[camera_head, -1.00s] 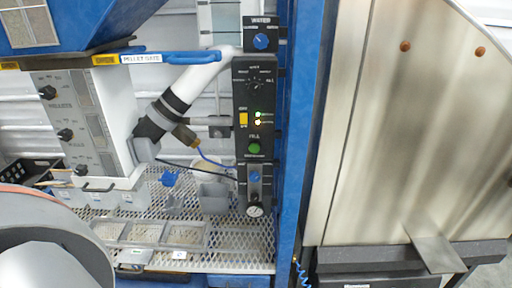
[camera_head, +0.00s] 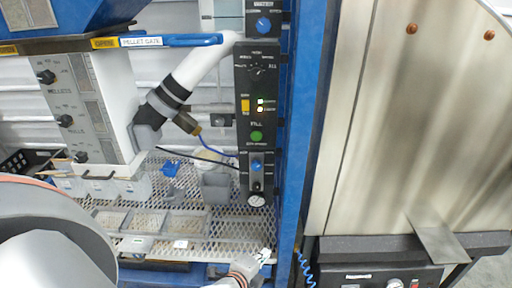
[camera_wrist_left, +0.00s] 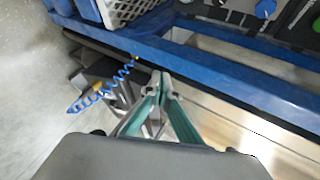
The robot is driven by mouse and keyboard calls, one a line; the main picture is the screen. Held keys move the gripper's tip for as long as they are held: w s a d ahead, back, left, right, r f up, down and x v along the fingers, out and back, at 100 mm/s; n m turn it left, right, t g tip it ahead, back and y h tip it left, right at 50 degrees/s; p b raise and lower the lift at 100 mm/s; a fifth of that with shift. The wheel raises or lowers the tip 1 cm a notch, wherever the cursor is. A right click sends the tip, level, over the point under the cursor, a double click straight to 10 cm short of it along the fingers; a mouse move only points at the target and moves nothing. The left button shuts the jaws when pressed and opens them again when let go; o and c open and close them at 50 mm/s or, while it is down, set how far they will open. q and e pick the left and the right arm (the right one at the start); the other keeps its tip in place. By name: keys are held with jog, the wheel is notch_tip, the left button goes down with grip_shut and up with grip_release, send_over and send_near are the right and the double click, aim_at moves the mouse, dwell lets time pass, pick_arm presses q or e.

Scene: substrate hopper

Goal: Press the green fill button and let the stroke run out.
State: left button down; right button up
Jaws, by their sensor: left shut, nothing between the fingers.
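The round green fill button (camera_head: 256,136) sits low on the black control panel (camera_head: 242,82), under the label FILL. Its face is unobstructed in the head view. My left gripper (camera_head: 265,255) is at the bottom edge of the head view, well below the button and apart from the panel. In the left wrist view my left gripper (camera_wrist_left: 161,78) shows its teal fingers closed together with nothing held. The blue frame beam (camera_wrist_left: 215,62) lies beyond the fingertips. My right gripper is in neither view.
A mesh shelf (camera_head: 237,230) with several clear bins lies left of the panel. The blue upright (camera_head: 294,130) stands right of the panel. A coiled blue hose (camera_wrist_left: 122,73) hangs near the gripper in the wrist view.

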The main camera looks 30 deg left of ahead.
pick_arm(q)
jog(key=w+a+r+m+t+y+b, duration=0.1)
jog(key=w+a+r+m+y, duration=0.2)
jog(key=r, duration=0.4)
jog(key=w+a+r+m+t+y, duration=0.1)
jog(key=w+a+r+m+y, duration=0.2)
jog(key=r, duration=0.5)
jog(key=w+a+r+m+t+y+b, duration=0.1)
jog(key=w+a+r+m+t+y, duration=0.1)
jog(key=w+a+r+m, duration=0.2)
notch_tip(320, 180, up, 4)
jog(key=w+m, duration=0.1)
jog(key=m, duration=0.1)
jog(key=shift+a+f+m+y+b, duration=0.25)
jog(key=shift+m+y+b, duration=0.1)
jog(key=shift+m+y, duration=0.05)
send_near(256, 137)
jog(key=x, duration=0.7)
jog(key=shift+d+f, duration=0.1)
jog(key=shift+f, duration=0.05)
